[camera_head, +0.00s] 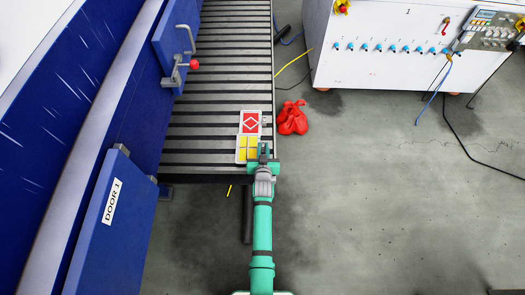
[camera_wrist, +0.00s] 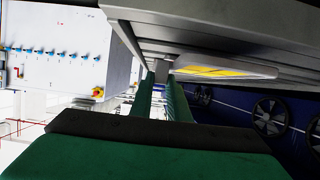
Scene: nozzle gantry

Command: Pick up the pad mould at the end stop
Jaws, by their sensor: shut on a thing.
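The pad mould (camera_head: 244,149), a flat pale plate with yellow panels, lies at the near right end of the slatted conveyor. My gripper (camera_head: 264,148) is at its right edge and covers that side. In the wrist view, the mould (camera_wrist: 222,71) shows edge-on, with a grey tab at its left end. My two green fingers (camera_wrist: 161,78) are shut on this tab. I cannot tell whether the mould is clear of the slats. The end stop cannot be made out clearly beside my arm.
A blue machine with a door (camera_head: 113,225) stands left. A white cabinet (camera_head: 380,70) stands back right; the right floor is mostly open.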

